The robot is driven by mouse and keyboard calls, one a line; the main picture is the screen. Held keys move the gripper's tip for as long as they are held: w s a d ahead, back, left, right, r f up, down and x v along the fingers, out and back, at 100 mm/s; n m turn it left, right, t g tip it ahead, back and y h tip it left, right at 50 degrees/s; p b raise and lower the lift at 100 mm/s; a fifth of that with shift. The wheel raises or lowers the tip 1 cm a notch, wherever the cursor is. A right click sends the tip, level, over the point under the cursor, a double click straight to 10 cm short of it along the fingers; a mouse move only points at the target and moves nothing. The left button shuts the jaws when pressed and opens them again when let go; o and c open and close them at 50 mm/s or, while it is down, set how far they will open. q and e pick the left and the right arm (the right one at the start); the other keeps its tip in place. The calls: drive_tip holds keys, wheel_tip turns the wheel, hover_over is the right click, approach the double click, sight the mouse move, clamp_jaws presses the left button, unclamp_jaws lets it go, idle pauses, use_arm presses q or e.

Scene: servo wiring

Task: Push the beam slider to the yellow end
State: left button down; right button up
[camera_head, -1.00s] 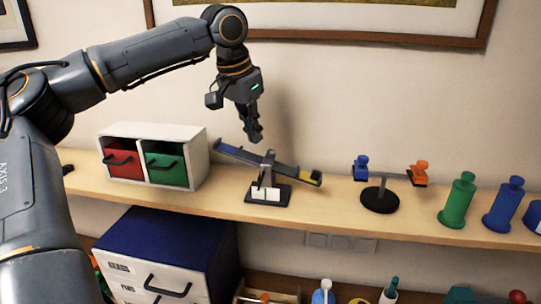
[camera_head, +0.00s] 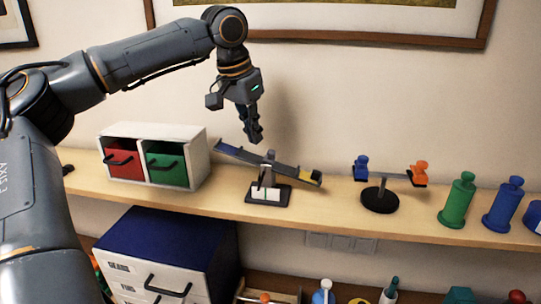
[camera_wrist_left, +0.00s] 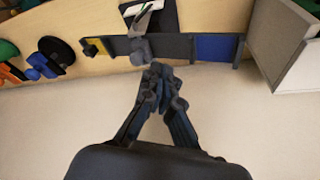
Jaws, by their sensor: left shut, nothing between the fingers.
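The beam (camera_head: 240,155) is a dark bar on a grey post (camera_head: 268,162) with a black base (camera_head: 280,194). It is tilted, its left end up and its yellow end (camera_head: 305,174) down at the right. In the left wrist view its blue end (camera_wrist_left: 214,47) is at the right and the yellow end (camera_wrist_left: 97,46) at the left. A small dark block (camera_wrist_left: 88,50) shows at the yellow end; I cannot tell surely whether it is the slider. My left gripper (camera_head: 256,137) is shut and empty, pointing down above the beam, left of the post, apparently not touching. My right gripper is out of view.
A white box (camera_head: 200,160) with red and green drawers stands left of the beam. A small balance (camera_head: 380,198) with blue and orange weights stands to the right, then green (camera_head: 457,203) and blue (camera_head: 503,207) cylinders. The wall is close behind the shelf.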

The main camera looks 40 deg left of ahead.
sight(279, 165)
use_arm(q)
drive_tip(key=shift+f, duration=0.1)
drive_tip(key=shift+f, duration=1.5)
drive_tip(key=shift+w+d+f+p, duration=0.1)
drive_tip(key=shift+w+d+f, duration=0.25)
drive_tip(key=shift+d, duration=0.35)
drive_tip(key=shift+w+d+f+p, duration=0.15)
drive_tip(key=shift+w+d, duration=0.3)
drive_tip(key=shift+d, duration=0.3)
drive_tip(key=shift+w+d+f+p, duration=0.1)
drive_tip(key=shift+w+d+f, duration=0.1)
drive_tip(key=shift+w+d, duration=0.35)
idle(1.0)
drive_tip(key=shift+s+d, duration=0.1)
drive_tip(key=shift+s, duration=0.05)
drive_tip(key=shift+s+a+r, duration=0.1)
drive_tip(key=shift+a+r, duration=0.05)
drive_tip(key=shift+r, duration=0.9)
drive_tip(key=shift+s+a+r, duration=0.1)
drive_tip(key=shift+a+r, duration=0.1)
drive_tip(key=shift+r, duration=0.9)
drive_tip(key=shift+s+a+r, duration=0.1)
drive_tip(key=shift+a+r, duration=0.05)
drive_tip(key=shift+r, duration=0.9)
drive_tip(key=shift+f, duration=0.1)
